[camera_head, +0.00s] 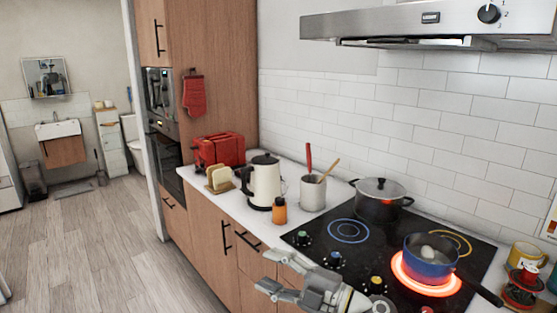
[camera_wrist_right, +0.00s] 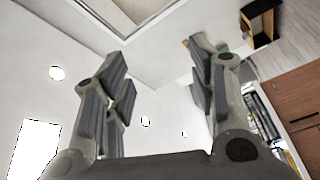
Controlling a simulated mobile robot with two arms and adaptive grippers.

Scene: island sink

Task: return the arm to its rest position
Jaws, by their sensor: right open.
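My right gripper (camera_head: 274,272) is in the head view at the bottom middle, in front of the counter edge and the cooktop's front left corner. Its two fingers are spread and nothing is between them. In the right wrist view the open fingers (camera_wrist_right: 160,85) stand apart against the ceiling and white walls, so this gripper points upward there. The rest of my right arm runs out of the bottom of the head view. My left gripper does not show in either view.
A blue pot (camera_head: 430,256) with something pale inside sits on a glowing red burner (camera_head: 408,283). A lidded pot (camera_head: 380,200), utensil crock (camera_head: 313,194), orange bottle (camera_head: 279,212), kettle (camera_head: 264,181) and red toaster (camera_head: 220,150) line the counter. The floor (camera_head: 95,245) at left is clear.

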